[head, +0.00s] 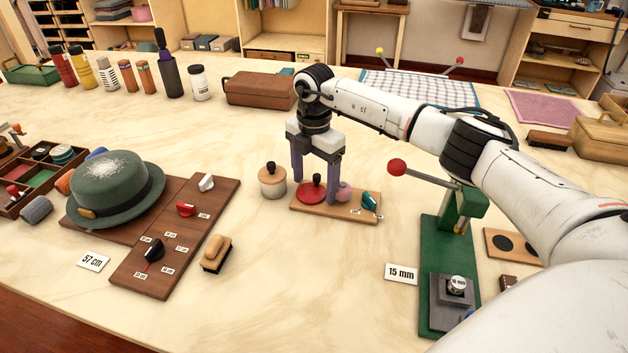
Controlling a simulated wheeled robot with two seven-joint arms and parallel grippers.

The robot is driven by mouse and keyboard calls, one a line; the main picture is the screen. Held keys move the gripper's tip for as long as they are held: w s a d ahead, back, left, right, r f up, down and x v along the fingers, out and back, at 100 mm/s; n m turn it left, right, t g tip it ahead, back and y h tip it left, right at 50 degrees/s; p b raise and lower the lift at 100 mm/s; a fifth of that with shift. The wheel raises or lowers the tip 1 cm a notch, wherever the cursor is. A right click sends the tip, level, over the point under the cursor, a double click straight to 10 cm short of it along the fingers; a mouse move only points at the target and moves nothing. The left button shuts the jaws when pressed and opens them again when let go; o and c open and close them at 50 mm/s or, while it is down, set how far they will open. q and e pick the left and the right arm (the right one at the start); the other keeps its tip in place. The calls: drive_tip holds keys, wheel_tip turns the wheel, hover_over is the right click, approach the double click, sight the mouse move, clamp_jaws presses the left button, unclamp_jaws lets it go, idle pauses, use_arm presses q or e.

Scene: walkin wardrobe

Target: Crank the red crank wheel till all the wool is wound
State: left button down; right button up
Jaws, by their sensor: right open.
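The red crank wheel (311,194) lies flat on a small wooden board (320,210) in the middle of the table, with a dark upright knob on it. A pink ball (343,192), which looks like wool, sits just right of the wheel. A teal knob (369,200) is at the board's right end. My right gripper (315,181) points down over the wheel, open, its two purple fingers on either side of the knob. I cannot tell whether they touch it. The right finger partly hides the wheel and ball. My left gripper is not in view.
A lidded wooden pot (272,181) stands close left of the board. A green press (432,285) with a red-balled lever stands to the right, under my right arm. A green hat (115,190) on a dark wooden board and a brush (216,253) are left. The table front centre is clear.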

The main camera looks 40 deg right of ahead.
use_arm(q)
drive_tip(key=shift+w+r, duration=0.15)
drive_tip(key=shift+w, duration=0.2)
use_arm(e)
drive_tip(key=shift+f, duration=0.1)
drive_tip(key=c, duration=1)
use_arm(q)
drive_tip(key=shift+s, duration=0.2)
use_arm(e)
drive_tip(key=shift+c, duration=0.2)
drive_tip(key=shift+w+n, duration=0.1)
drive_tip(key=shift+n, duration=0.3)
